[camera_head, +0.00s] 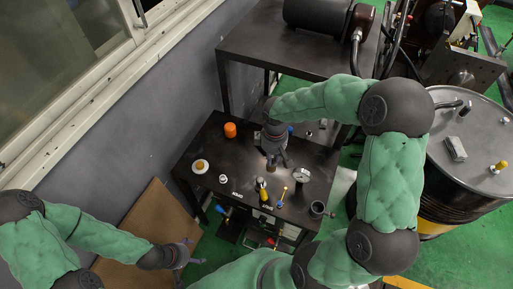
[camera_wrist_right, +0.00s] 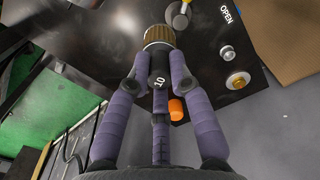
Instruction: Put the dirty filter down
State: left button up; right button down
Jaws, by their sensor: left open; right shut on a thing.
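My right gripper (camera_head: 273,158) reaches down over the dark table (camera_head: 222,150) in the head view. In the right wrist view, its fingers (camera_wrist_right: 158,68) are shut on the dirty filter, a brown ribbed cylinder (camera_wrist_right: 159,36). In the head view the filter is mostly hidden under the gripper; I cannot tell whether it touches the table. My left gripper (camera_head: 185,254) is open and empty, low at the left, over the floor in front of the table.
An orange cylinder (camera_head: 230,130) stands at the table's back left. A round white-and-orange part (camera_head: 200,166) and a small silver fitting (camera_head: 222,178) are at the left. A drum (camera_head: 470,150) is at right.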

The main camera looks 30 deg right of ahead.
jog(key=shift+s+d, duration=0.1)
jog(key=shift+d, duration=0.25)
jog(key=shift+w+d+f+b, duration=0.6)
jog(key=shift+w+d+f, duration=0.85)
jog(key=shift+d+f, duration=0.5)
jog(key=shift+w+d+f+b, duration=0.55)
jog(key=shift+w+d+f, duration=1)
jog(key=shift+f, duration=0.75)
jog(key=shift+w+d+f+b, duration=0.6)
jog(key=shift+w+d+f, duration=0.75)
jog(key=shift+d+f, duration=0.6)
jog(key=shift+a+f, duration=0.15)
jog(key=shift+f, duration=0.05)
jog(key=shift+f, duration=0.15)
jog(key=c, duration=1.1)
grip_release()
